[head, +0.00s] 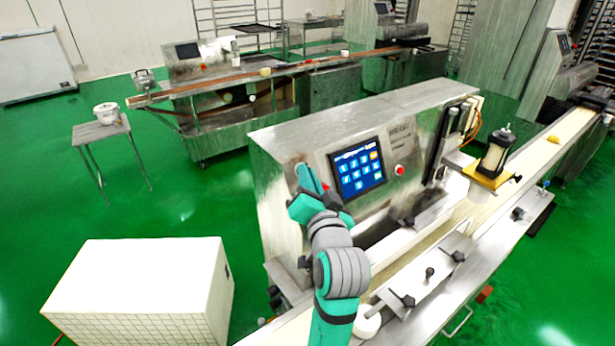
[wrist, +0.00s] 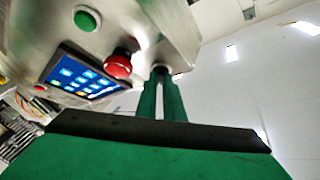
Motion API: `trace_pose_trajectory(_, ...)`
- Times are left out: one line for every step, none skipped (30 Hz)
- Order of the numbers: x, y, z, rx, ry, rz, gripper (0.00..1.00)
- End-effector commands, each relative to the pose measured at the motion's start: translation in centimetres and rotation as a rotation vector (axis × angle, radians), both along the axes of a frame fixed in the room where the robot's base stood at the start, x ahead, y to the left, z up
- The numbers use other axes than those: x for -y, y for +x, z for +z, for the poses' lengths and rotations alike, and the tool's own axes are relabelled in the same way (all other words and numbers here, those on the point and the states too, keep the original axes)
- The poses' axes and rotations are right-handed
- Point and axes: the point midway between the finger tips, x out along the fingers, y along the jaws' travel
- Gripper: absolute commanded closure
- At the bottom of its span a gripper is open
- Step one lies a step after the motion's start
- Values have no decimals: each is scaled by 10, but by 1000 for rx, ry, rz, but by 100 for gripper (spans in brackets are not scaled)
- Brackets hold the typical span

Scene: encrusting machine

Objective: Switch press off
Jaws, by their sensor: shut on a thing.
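The press is a steel machine (head: 285,142) with a blue touch screen (head: 357,169) on its slanted panel. My gripper (head: 306,178) is at the panel just left of the screen. In the wrist view my gripper (wrist: 164,75) has its green fingers close together at the panel edge, shut on a small dark switch knob (wrist: 158,69). The fingertips mostly hide the knob, so its turn position cannot be told. Beside it are a red mushroom button (wrist: 118,64) and a green button (wrist: 87,18). The screen (wrist: 82,76) is lit.
A small red button (head: 399,170) sits right of the screen. A conveyor (head: 500,215) with clamp knobs runs along the machine's front. A white box (head: 140,275) stands at lower left. Green floor (head: 215,215) is free between the box and the machine.

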Motion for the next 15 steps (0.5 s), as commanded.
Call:
trace_pose_trajectory(-1,-1,0,6,-6,6,100)
trace_pose_trajectory(0,-1,0,10,-11,9,100)
trace_pose_trajectory(1,-1,0,18,-22,14,100)
trace_pose_trajectory(1,-1,0,23,-29,19,100)
trace_pose_trajectory(2,-1,-1,30,-40,24,100)
trace_pose_trajectory(2,-1,-1,41,-54,34,100)
trace_pose_trajectory(3,-1,-1,50,-66,41,100)
trace_pose_trajectory(4,-1,-1,60,-81,48,100)
trace_pose_trajectory(5,-1,-1,74,-102,60,100)
trace_pose_trajectory(5,-1,-1,88,-117,71,100)
trace_pose_trajectory(5,0,-2,100,-135,81,100)
trace_pose_trajectory(6,0,-2,116,-159,97,100)
trace_pose_trajectory(6,0,-2,131,-178,108,100)
trace_pose_trajectory(7,0,-2,146,-198,119,100)
trace_pose_trajectory(7,0,-2,166,-225,137,100)
